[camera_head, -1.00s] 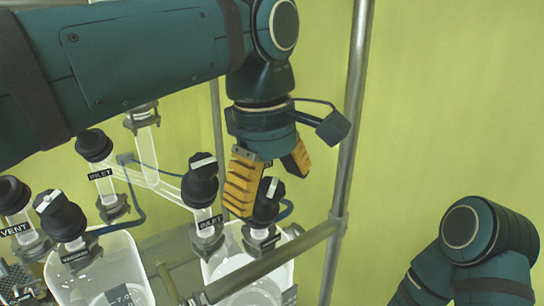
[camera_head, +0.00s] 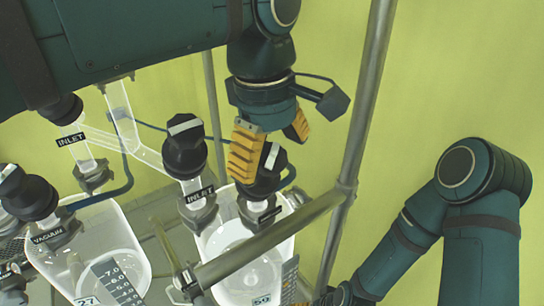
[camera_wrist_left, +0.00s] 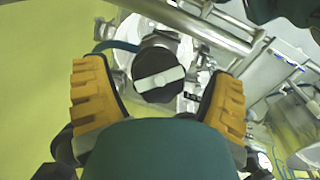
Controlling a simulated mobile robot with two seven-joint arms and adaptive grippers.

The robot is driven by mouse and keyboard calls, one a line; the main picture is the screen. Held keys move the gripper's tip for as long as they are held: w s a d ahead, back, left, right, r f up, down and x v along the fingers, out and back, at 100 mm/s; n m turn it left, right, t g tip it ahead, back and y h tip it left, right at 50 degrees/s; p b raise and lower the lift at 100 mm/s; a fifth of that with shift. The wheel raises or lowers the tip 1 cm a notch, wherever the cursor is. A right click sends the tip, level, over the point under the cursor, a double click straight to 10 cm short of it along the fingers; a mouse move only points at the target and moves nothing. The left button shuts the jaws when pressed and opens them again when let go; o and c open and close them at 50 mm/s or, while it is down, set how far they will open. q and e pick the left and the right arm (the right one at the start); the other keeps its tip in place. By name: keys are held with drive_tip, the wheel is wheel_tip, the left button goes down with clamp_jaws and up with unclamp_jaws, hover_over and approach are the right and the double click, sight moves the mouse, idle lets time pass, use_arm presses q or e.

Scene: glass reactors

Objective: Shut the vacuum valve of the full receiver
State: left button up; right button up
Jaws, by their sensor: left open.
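Two glass receivers stand side by side: the left one (camera_head: 110,222) with tag 27, the right one (camera_head: 215,238) with tag 50. I cannot clearly tell their fill levels. The left one's vacuum valve is a black knob (camera_head: 28,195) over a VACUUM label. On the right one, a black knob with a white bar (camera_head: 262,178) sits beside the INLET knob (camera_head: 184,148); its own label is not readable. My left gripper (camera_head: 270,153) is open around that right knob. In the left wrist view the knob (camera_wrist_left: 158,75) lies between the orange fingers, with gaps at both sides.
A metal rail (camera_head: 270,238) crosses in front of the right receiver and joins an upright pole (camera_head: 358,130). Another INLET knob (camera_head: 63,110) and glass tubing stand at the left. My right arm is at the lower right; the wall behind is clear.

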use_arm(q)
drive_tip(key=shift+f, duration=0.3)
drive_tip(key=c, duration=1.2)
